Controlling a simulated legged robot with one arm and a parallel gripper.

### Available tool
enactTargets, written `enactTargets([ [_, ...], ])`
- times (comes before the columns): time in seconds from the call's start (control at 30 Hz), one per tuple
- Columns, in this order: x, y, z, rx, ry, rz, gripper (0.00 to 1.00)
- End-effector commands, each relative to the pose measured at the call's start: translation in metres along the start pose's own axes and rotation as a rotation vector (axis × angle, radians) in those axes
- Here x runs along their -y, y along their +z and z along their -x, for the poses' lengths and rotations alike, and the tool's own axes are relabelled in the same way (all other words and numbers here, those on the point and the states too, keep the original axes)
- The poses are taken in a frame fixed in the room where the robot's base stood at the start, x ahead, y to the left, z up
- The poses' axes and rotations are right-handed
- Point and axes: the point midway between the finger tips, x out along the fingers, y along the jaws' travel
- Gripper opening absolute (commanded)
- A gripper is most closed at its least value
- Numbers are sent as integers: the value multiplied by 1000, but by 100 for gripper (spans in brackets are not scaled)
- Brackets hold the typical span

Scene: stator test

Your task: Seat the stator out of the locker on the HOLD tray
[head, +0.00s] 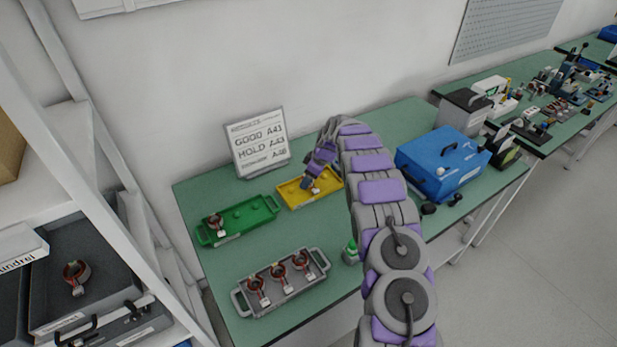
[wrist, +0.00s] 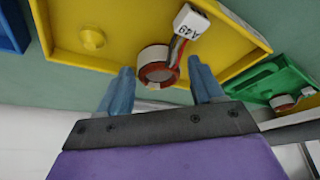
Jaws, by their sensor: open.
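A yellow tray (head: 295,199) lies on the green bench; it fills much of the wrist view (wrist: 235,62). A copper-red stator ring (wrist: 158,68) with a white tag (wrist: 191,21), reading about A49, is in the yellow tray. My gripper (head: 314,185) is over this tray. In the wrist view my gripper (wrist: 161,68) is open, one blue finger on each side of the ring, with gaps showing. I cannot tell whether the ring sits on a peg. A bare yellow peg (wrist: 92,38) is beside it. Another stator (head: 76,272) lies in the locker's dark drawer.
A green tray (head: 262,212) holds one stator (head: 216,222). A grey tray (head: 287,292) holds three stators. A results board (head: 258,143) with GOOD and HOLD lines stands behind. A blue case (head: 440,160) and a small green-capped bottle (head: 351,253) are near my arm.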

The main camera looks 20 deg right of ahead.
Motion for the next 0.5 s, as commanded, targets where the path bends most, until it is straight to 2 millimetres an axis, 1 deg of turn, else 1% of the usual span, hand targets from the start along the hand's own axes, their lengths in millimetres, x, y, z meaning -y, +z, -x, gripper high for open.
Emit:
enactTargets([
  [0.5, 0, -8, 19, 0, 1, 1, 67],
])
